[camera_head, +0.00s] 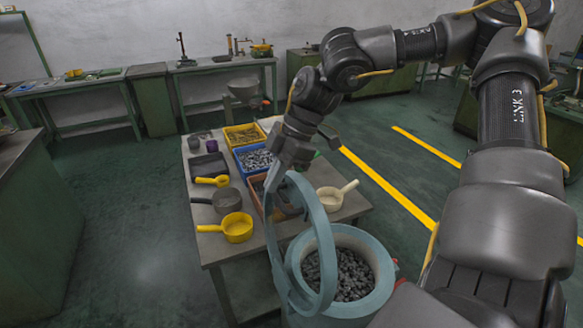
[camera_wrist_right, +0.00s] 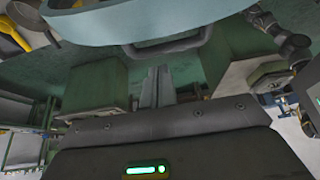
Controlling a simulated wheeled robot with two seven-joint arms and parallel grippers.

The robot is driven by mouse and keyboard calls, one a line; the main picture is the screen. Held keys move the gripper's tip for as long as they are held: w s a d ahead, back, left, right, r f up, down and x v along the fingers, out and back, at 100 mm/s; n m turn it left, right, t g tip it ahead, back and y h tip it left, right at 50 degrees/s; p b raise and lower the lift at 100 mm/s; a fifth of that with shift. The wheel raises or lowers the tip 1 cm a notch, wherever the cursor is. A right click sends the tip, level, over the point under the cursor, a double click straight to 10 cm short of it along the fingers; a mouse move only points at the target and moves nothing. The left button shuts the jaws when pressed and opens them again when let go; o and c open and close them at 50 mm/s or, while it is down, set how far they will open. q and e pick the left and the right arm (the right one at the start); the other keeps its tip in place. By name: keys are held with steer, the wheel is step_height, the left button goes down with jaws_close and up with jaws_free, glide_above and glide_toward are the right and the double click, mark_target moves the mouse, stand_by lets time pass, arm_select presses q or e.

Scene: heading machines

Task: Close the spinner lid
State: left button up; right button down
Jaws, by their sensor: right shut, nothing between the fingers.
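The spinner (camera_head: 384,268) is a light blue round drum at the bottom centre of the head view, its top open over many dark grey pieces. Its light blue lid (camera_head: 326,242) stands raised, tilted steeply at the drum's left side. The lid's edge and a grey handle also show at the top of the right wrist view (camera_wrist_right: 160,28). My right gripper (camera_head: 272,182) is at the upper end of the lid, shut and empty; its fingers (camera_wrist_right: 157,86) are together below the handle in the wrist view. Contact with the lid cannot be told. My left gripper is out of view.
A table (camera_head: 222,248) behind the spinner carries a yellow bin (camera_head: 244,135), a blue bin (camera_head: 254,158), an orange bin and several scoops, including a yellow one (camera_head: 237,228) and a cream one (camera_head: 334,196). Green floor lies open to the left.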

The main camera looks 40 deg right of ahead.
mark_target(292, 188)
steer(key=d, duration=0.1)
steer(key=s+d+p, duration=0.1)
steer(key=d, duration=0.1)
steer(key=shift+s+d+r+p, duration=0.1)
steer(key=shift+d+p, duration=0.05)
steer(key=shift+p, duration=0.15)
steer(key=shift+s+d, duration=0.1)
steer(key=shift+d, duration=0.15)
steer(key=shift+f, duration=0.25)
